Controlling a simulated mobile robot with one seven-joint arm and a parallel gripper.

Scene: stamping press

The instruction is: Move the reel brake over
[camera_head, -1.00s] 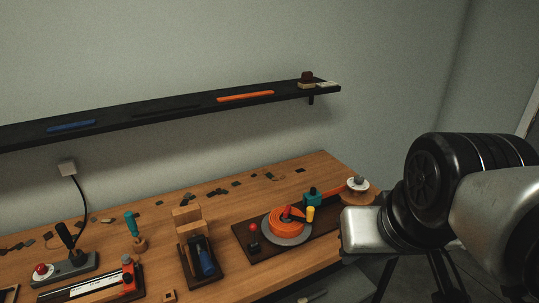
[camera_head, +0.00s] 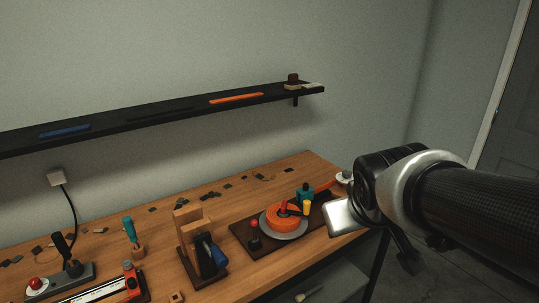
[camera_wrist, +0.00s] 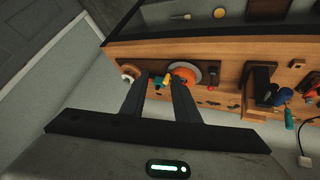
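The reel unit stands on a dark board (camera_head: 240,228) at the right end of the bench. The yellow handle seems to belong to the brake, but I cannot tell for sure. In the wrist view, my gripper (camera_wrist: 158,76) is open and empty. Its two fingers point toward the reel unit, with the yellow handle (camera_wrist: 167,77) showing between them, still apart. The fingers are not discernible in the head view.
A wooden block stand with a blue part (camera_head: 216,256), a lever box (camera_head: 70,275) and a red-ended slide (camera_head: 131,280) stand to the left. A black shelf (camera_head: 170,113) runs along the wall above. Small dark chips lie along the bench's back.

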